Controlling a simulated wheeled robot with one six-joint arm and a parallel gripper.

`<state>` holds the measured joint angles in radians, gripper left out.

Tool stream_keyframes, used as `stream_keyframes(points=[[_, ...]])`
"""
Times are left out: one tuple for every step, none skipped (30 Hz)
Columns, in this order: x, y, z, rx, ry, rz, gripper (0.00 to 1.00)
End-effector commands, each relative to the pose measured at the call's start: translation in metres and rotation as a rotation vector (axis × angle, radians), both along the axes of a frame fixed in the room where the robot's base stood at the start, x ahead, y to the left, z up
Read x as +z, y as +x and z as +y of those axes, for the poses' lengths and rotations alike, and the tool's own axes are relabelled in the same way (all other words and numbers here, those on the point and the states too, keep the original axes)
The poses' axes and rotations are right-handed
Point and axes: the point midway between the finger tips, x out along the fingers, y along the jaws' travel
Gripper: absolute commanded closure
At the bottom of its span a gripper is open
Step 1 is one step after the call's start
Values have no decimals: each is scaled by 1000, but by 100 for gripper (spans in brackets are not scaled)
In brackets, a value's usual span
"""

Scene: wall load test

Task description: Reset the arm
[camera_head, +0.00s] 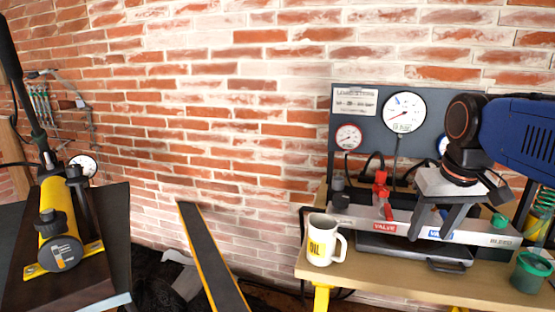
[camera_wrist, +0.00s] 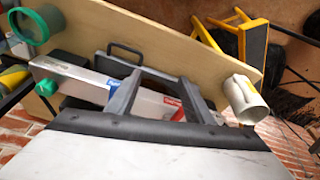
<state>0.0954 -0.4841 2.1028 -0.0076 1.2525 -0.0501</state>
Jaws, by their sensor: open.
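My gripper (camera_head: 431,238) is on the right in the head view, at the end of my blue arm. Its two fingers are apart and point down in front of the valve panel (camera_head: 356,212), with nothing seen between them. In the wrist view my gripper (camera_wrist: 160,77) shows both dark fingers spread over the panel's labelled strip (camera_wrist: 75,76). I cannot tell whether the fingertips touch the strip. A red valve handle (camera_head: 380,190) stands on the panel left of my gripper. My gripper and arm hide part of the panel.
A white OIL mug (camera_head: 318,246) stands at the bench's (camera_head: 388,279) left end. A green jar (camera_head: 529,272) stands at its right. Gauges (camera_head: 404,112) sit on the grey backboard. A yellow hand pump (camera_head: 62,219) lies on the dark table at far left. Brick wall stands behind.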

Motion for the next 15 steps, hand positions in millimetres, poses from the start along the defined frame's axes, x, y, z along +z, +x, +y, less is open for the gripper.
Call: stream_keyframes(points=[[-15, -15, 6, 9, 0, -14, 53], [-23, -22, 8, 12, 1, -25, 53], [-35, -32, 12, 16, 2, -38, 53], [-44, -39, 14, 19, 3, -46, 53], [-54, -46, 16, 23, 4, -57, 53], [-66, -55, 20, 27, 5, -70, 53], [-75, -62, 21, 30, 6, -77, 53], [-84, -69, 23, 33, 7, -87, 53], [-95, -76, 25, 37, 9, -98, 53], [-103, -82, 27, 39, 10, -105, 53], [-110, -86, 28, 42, 11, -112, 53], [-119, -92, 30, 45, 12, -120, 53], [-125, -96, 31, 46, 13, -125, 53], [-129, -99, 31, 48, 14, -131, 53], [-136, -102, 32, 49, 14, -135, 53]])
